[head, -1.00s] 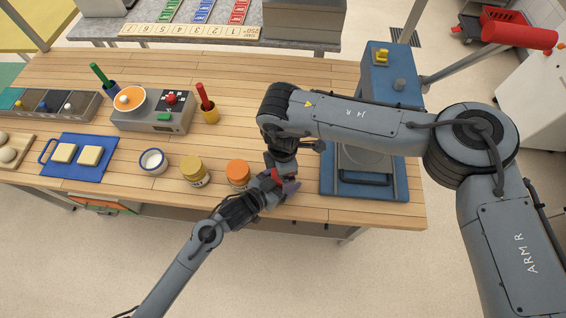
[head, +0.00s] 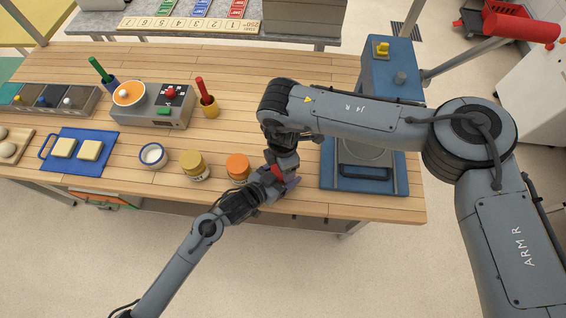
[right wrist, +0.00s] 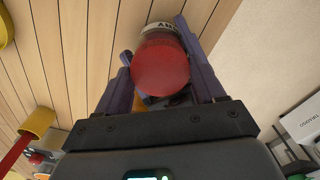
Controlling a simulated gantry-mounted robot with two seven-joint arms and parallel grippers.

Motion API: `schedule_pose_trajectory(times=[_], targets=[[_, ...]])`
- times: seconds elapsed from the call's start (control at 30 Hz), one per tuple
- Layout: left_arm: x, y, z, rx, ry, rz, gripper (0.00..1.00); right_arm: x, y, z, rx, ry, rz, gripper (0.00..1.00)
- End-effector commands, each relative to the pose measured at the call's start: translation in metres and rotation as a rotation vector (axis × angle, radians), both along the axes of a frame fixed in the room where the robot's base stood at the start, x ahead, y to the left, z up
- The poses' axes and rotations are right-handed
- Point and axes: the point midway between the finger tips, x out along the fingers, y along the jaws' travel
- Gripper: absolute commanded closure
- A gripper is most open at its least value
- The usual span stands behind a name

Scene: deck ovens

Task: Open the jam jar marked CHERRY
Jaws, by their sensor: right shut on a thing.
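A jar with a red lid (right wrist: 161,68) sits between the purple fingers of my right gripper (right wrist: 165,75) in the right wrist view. Its pale label shows only a few letters, so I cannot read the name. In the head view the red lid (head: 277,171) is mostly covered by both arms, near the table's front edge. My right gripper (head: 290,182) is shut on this jar from above. My left gripper (head: 268,178) reaches in from the lower left, close against the jar; its fingertips are hidden. A yellow-lidded jar (head: 192,160) and an orange-lidded jar (head: 238,165) stand to the left.
A grey control box (head: 153,108) and a yellow cup (head: 209,108) stand behind. A blue machine (head: 330,178) stands close on the right.

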Motion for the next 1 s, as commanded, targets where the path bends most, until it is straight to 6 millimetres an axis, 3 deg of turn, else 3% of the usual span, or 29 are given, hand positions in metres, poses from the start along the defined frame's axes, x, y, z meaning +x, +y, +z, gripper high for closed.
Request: schedule_pose_trajectory(times=[0.3, 0.5, 0.9, 0.93, 1.0], targets=[[0.0, 0.0001, 0.0, 0.0, 0.0, 0.0, 1.0, 0.0004, 0.0001, 0.0008, 0.0, 0.001, 0.655, 0.68], [0.0001, 0.0002, 0.0, 0.0, 0.0, 0.0, 1.0, 0.0007, 0.0002, 0.0011, 0.0, 0.0, 0.968, 0.68], [0.0, 0.0002, -0.0001, 0.0, 0.0, 0.0, 1.0, 0.0007, 0.0002, 0.0011, 0.0, 0.001, 1.048, 0.68], [0.0, 0.0002, -0.0001, 0.0, 0.0, 0.0, 1.0, 0.0007, 0.0002, 0.0011, 0.0, 0.001, 1.047, 0.28], [0.0, 0.0002, -0.0001, 0.0, 0.0, 0.0, 1.0, 0.0007, 0.0002, 0.0011, 0.0, 0.001, 1.047, 0.17]])
